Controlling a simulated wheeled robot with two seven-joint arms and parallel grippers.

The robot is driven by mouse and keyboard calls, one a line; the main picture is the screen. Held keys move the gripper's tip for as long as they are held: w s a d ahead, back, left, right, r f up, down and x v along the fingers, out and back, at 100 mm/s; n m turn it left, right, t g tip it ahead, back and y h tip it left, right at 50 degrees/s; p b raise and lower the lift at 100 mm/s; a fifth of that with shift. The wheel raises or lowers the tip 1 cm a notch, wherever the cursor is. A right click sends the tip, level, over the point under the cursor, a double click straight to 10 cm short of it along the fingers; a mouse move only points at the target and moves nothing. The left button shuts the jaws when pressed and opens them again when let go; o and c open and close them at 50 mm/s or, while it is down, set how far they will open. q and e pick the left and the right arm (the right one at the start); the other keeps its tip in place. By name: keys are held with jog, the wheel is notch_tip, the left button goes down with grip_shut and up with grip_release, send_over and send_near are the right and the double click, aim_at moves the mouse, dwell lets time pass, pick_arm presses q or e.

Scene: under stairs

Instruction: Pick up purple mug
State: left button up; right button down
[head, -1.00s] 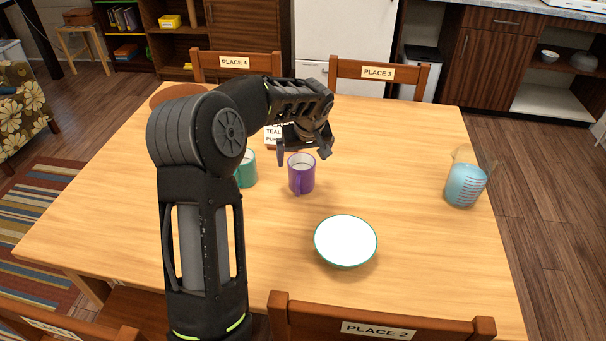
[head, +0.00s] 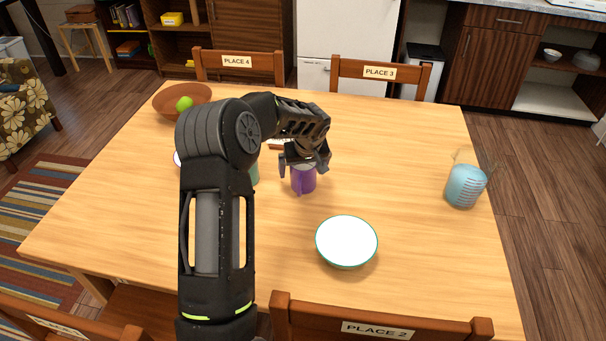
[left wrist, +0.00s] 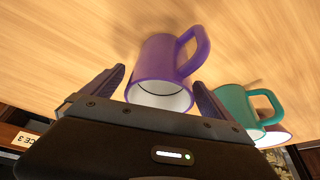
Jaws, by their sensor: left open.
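The purple mug (head: 304,181) stands upright on the wooden table, its upper part hidden by my left gripper in the head view. My left gripper (head: 304,168) is open, pointing down at the mug's top. In the left wrist view the purple mug (left wrist: 163,72) lies between the two spread fingers (left wrist: 160,88), its white inside and its handle showing. Whether the fingers touch it I cannot tell. My right gripper is not in view.
A teal mug (left wrist: 240,106) stands close beside the purple one, mostly behind my arm in the head view. A white bowl (head: 346,241) is nearer the front. A blue patterned pitcher (head: 466,186) stands at the right. A brown bowl (head: 163,101) holds green fruit at the back left.

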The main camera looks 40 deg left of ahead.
pick_arm(q)
jog(key=shift+f, duration=0.25)
dwell(0.4)
jog(key=c, duration=1.8)
jog(key=shift+w+r, duration=0.1)
jog(key=shift+r, duration=0.05)
notch_tip(320, 180, up, 10)
jog(key=shift+f+b, duration=0.1)
jog(key=shift+b, duration=0.4)
